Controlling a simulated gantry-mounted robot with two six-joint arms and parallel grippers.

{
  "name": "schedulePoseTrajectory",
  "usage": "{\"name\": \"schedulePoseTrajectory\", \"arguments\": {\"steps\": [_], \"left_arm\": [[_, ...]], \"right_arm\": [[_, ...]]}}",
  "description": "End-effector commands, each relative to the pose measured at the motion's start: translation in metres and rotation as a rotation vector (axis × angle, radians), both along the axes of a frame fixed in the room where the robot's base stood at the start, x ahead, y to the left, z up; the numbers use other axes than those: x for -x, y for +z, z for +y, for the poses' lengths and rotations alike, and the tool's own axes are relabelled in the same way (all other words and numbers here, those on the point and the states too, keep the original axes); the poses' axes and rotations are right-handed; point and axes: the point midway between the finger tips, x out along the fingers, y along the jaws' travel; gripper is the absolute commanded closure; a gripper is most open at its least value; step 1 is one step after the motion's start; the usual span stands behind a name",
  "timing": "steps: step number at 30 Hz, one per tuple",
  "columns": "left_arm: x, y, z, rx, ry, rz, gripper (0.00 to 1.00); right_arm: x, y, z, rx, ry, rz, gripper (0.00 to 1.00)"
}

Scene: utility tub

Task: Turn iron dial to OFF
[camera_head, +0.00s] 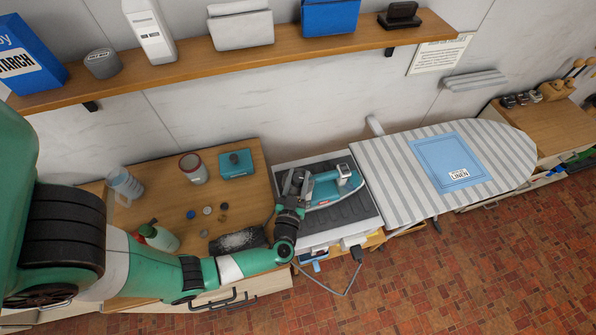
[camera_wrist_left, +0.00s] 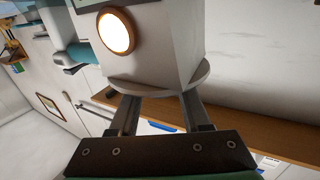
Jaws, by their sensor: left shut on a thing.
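The teal and white iron (camera_head: 325,191) lies on a dark ribbed rest (camera_head: 350,208) on a white unit. My left gripper (camera_head: 296,183) is at the iron's left end. In the left wrist view, my left gripper's two fingers (camera_wrist_left: 163,112) are closed on a pale grey round dial (camera_wrist_left: 165,88) at the base of a white body (camera_wrist_left: 160,45). A round lamp (camera_wrist_left: 115,31) with an orange-brown rim glows on that body. The dial's markings and pointer are not visible, so its setting cannot be told. My right gripper is not in view.
A striped ironing board (camera_head: 400,165) with a blue linen cloth (camera_head: 435,160) stands to the right. A wooden counter (camera_head: 150,205) with a jug, bottle, jar, teal box and small discs is to the left. A shelf (camera_head: 300,47) runs above. A cord (camera_head: 345,285) hangs in front.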

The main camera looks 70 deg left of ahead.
Motion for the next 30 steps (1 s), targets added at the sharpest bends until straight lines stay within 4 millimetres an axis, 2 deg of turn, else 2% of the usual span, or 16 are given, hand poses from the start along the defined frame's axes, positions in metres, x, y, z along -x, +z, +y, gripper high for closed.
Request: {"name": "schedulePoseTrajectory", "arguments": {"steps": [5,11,21,30], "left_arm": [[-0.003,-0.001,-0.001,0.0,0.165,-0.003,1.0],[-0.003,-0.004,-0.001,0.0,0.358,-0.003,1.0],[-0.002,-0.008,0.0,0.0,0.675,-0.003,1.0],[-0.001,-0.006,0.0,-0.001,0.876,-0.001,1.0]], "right_arm": [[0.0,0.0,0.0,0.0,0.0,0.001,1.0],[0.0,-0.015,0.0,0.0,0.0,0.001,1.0],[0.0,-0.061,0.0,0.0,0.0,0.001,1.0],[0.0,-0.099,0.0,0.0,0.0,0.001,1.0]]}}
